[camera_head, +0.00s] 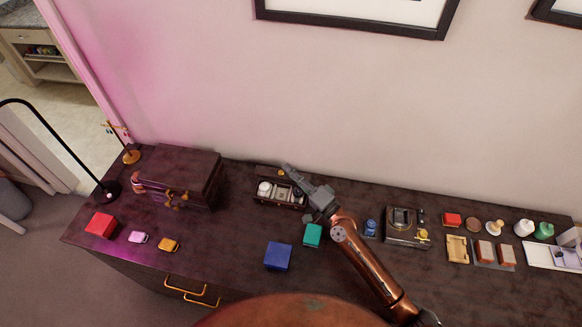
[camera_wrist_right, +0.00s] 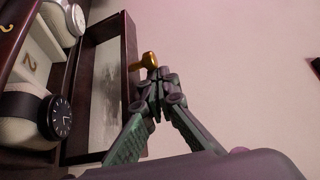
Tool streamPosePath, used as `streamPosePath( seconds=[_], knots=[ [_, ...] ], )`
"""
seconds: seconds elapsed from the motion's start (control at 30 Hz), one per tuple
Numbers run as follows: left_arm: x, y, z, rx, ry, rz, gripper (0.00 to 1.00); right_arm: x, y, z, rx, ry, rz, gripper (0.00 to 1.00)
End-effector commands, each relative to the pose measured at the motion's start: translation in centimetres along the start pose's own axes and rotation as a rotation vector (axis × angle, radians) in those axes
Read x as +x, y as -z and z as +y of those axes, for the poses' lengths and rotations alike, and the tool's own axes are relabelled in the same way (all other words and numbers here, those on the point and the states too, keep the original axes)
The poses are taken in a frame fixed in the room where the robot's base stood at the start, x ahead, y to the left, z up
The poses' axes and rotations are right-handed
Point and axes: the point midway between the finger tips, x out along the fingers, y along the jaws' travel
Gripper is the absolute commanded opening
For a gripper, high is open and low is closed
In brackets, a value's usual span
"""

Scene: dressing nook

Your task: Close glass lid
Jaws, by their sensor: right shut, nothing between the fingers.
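The watch box (camera_head: 279,203) stands open on the dark dresser, left of my right arm. It holds watches on pale cushions; a black-dialled watch (camera_wrist_right: 60,117) shows large in the right wrist view. The glass lid (camera_wrist_right: 108,85), a dark wooden frame around a pane, stands raised at the back of the box. A gold knob (camera_wrist_right: 145,62) sits at the lid's edge. My right gripper (camera_head: 287,168) is shut and empty, its fingertips beside the knob; I cannot tell whether they touch it. My left gripper is not in view.
A dark chest (camera_head: 190,171) stands left of the box. A blue box (camera_head: 278,256) and a green box (camera_head: 312,235) lie in front. A dark tray (camera_head: 399,236) and several small items are to the right. The wall rises behind.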

Motion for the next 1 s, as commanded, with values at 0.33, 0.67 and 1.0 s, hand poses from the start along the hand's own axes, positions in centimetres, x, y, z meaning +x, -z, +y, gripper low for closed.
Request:
streamPosePath(
  seconds=[0.33, 0.67, 1.0],
  knots=[
    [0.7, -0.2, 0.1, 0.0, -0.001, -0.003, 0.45, -1.4, -2.2, 0.1, 0.006, 0.0, 0.001, 0.0],
    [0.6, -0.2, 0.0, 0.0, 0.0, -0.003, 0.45, -2.6, -4.0, 0.6, 0.006, -0.001, 0.0, 0.0],
    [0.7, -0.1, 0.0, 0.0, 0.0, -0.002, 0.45, -3.0, -4.5, 0.8, 0.006, 0.001, 0.001, 0.0]
  ],
)
